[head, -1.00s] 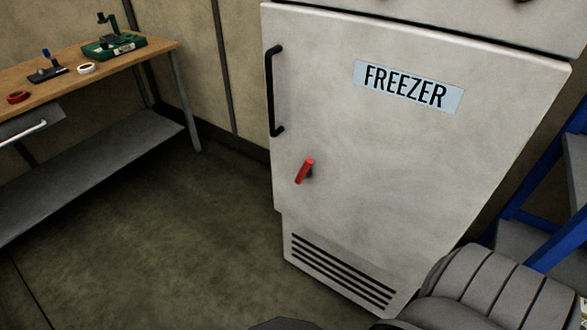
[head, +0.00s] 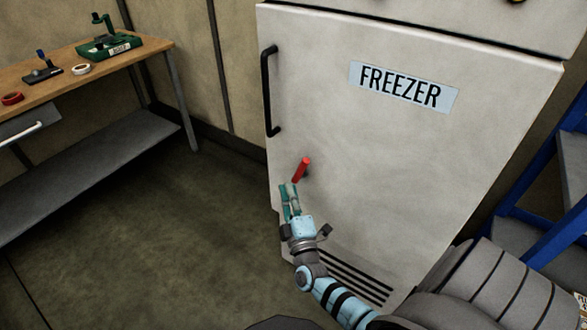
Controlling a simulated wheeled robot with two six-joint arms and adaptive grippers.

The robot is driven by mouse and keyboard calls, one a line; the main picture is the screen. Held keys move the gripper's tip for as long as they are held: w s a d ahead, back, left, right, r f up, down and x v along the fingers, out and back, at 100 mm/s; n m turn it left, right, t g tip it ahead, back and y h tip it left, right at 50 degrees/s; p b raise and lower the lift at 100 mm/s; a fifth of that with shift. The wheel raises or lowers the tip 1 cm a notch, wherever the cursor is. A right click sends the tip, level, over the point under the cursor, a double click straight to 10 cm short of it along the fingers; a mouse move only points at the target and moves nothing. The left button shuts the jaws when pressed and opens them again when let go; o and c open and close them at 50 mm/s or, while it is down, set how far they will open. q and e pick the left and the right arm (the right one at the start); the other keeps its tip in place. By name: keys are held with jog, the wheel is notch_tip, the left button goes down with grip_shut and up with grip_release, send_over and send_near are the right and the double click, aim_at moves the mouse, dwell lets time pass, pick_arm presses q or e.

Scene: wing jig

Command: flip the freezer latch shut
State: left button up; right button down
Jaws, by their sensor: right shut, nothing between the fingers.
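The freezer (head: 400,150) stands in front of me with its white door closed against the body as far as I can see. The red latch (head: 302,169) is on the lower left of the door, tilted, with its upper end leaning a little right. My right gripper (head: 288,187) is shut and empty, just below and left of the latch's lower end. I cannot tell whether its fingertips touch the latch. My left gripper is not in view.
A black handle (head: 268,90) runs up the door's left edge, above the latch. A wooden workbench (head: 110,62) with tools and tape rolls stands at the left. Blue steps (head: 545,235) stand at the right. The floor (head: 150,230) between bench and freezer is clear.

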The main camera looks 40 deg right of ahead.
aim_at(303, 168)
jog(key=shift+w, duration=0.1)
jog(key=w+d+r+b, duration=0.1)
jog(key=w+d+b, duration=0.2)
jog(key=w+d, duration=0.2)
jog(key=shift+d, duration=0.45)
jog(key=shift+w, duration=0.15)
